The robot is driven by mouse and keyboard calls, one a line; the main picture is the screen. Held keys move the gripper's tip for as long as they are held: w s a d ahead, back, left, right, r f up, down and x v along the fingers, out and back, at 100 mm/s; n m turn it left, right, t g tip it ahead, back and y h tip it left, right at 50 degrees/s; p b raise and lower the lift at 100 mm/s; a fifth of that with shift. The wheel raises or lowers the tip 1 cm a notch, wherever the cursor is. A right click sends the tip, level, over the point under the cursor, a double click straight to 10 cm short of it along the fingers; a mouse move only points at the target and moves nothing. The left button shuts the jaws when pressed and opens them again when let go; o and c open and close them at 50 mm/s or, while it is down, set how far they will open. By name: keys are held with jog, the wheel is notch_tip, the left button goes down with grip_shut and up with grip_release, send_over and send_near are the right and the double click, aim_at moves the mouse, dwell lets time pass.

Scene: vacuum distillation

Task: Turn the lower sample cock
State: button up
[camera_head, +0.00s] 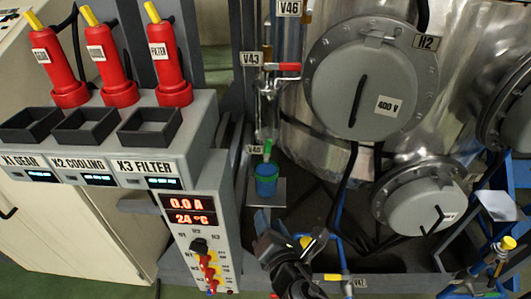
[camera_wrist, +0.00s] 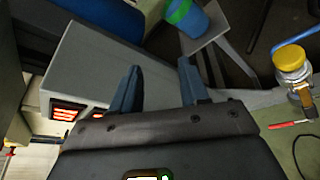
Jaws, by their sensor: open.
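In the head view, a small cock with a green handle (camera_head: 267,150) sits by the V40 label (camera_head: 254,150), low on the glass sampling line. A blue cup (camera_head: 266,181) stands below it on a small metal plate (camera_head: 280,190). Higher up, a cock with a red handle (camera_head: 288,67) sits by the V43 label (camera_head: 251,59). My gripper (camera_head: 293,243) is below and in front of the cup, apart from it. In the wrist view its two fingers (camera_wrist: 160,80) are spread with nothing between them. The blue cup (camera_wrist: 196,22) shows beyond them at the top edge.
A grey control box (camera_head: 198,230) with red displays stands left of my gripper; it is also close in the wrist view (camera_wrist: 85,70). The large metal vessel (camera_head: 330,150) with round flanges fills the right. A yellow-capped fitting (camera_wrist: 290,60) is right of my fingers.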

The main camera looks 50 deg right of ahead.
aim_at(268, 146)
jog(key=shift+w+d+r+n+g+h+p, duration=0.15)
jog(key=shift+w+d+r+n+h, duration=0.7)
jog(key=shift+w+d, duration=1.3)
jog(key=shift+w+d+r+n+g+h+p, duration=0.15)
jog(key=shift+w+d+r+n+h, duration=0.35)
jog(key=shift+w+d+r+h, duration=0.9)
jog(key=shift+w+d+r+n+g+h+p, duration=0.15)
jog(key=shift+w+d+r+n+h, duration=0.75)
jog(key=shift+w+d, duration=1.9)
jog(key=shift+s+d+r+m+y, duration=0.25)
jog(key=shift+s+d+r+y, duration=0.05)
jog(key=shift+s+d+y, duration=0.05)
grip_shut()
